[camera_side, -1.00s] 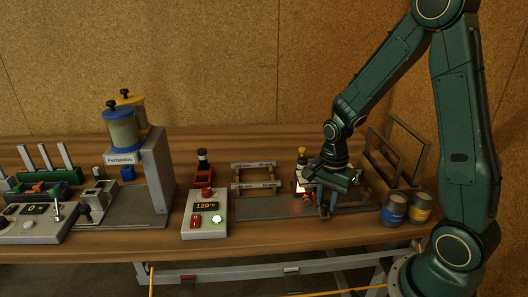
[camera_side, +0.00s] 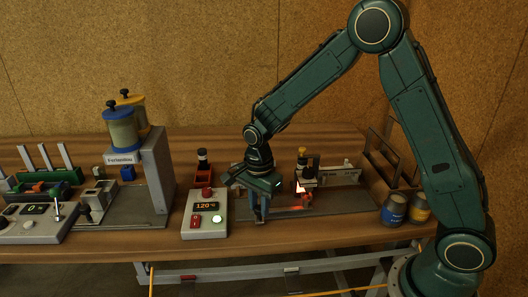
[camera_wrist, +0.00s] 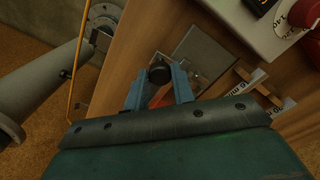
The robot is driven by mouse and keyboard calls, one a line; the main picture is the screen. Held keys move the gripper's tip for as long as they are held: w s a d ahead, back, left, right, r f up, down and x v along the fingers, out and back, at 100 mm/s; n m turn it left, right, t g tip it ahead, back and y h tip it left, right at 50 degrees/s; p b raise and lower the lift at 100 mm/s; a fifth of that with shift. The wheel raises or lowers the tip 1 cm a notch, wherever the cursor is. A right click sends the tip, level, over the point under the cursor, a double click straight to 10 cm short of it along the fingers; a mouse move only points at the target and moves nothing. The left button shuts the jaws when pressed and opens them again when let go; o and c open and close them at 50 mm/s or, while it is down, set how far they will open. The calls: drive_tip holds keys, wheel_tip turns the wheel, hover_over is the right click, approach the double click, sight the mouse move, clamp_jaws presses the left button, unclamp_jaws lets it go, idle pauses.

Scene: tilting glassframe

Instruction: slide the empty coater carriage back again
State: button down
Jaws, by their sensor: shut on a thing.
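In the side view my gripper (camera_side: 262,212) is low over the left part of the dark bed plate (camera_side: 345,202), just right of the 120 °C control box. In the wrist view its blue fingers are shut on a round black knob (camera_wrist: 159,74), which I take to be the knob of the coater carriage. The rest of the carriage is mostly hidden by my gripper, so I cannot see whether it is empty. An orange-red glow (camera_side: 301,207) shows on the bed right of my gripper, beside a dark upright unit with a yellow top (camera_side: 302,151).
The control box (camera_side: 205,222) stands close on the left. Two cans (camera_side: 394,209) and an upright dark frame (camera_side: 382,140) stand at the right. A filling stand (camera_side: 157,165) is farther left.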

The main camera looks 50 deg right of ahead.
drive_tip(key=shift+w+a, duration=1.45)
drive_tip(key=c, duration=1.5)
unclamp_jaws()
drive_tip(key=shift+o, duration=0.2)
drive_tip(key=shift+r, duration=0.1)
drive_tip(key=shift+r, duration=0.45)
wheel_tip(320, 180, up, 13)
drive_tip(key=shift+f, duration=0.1)
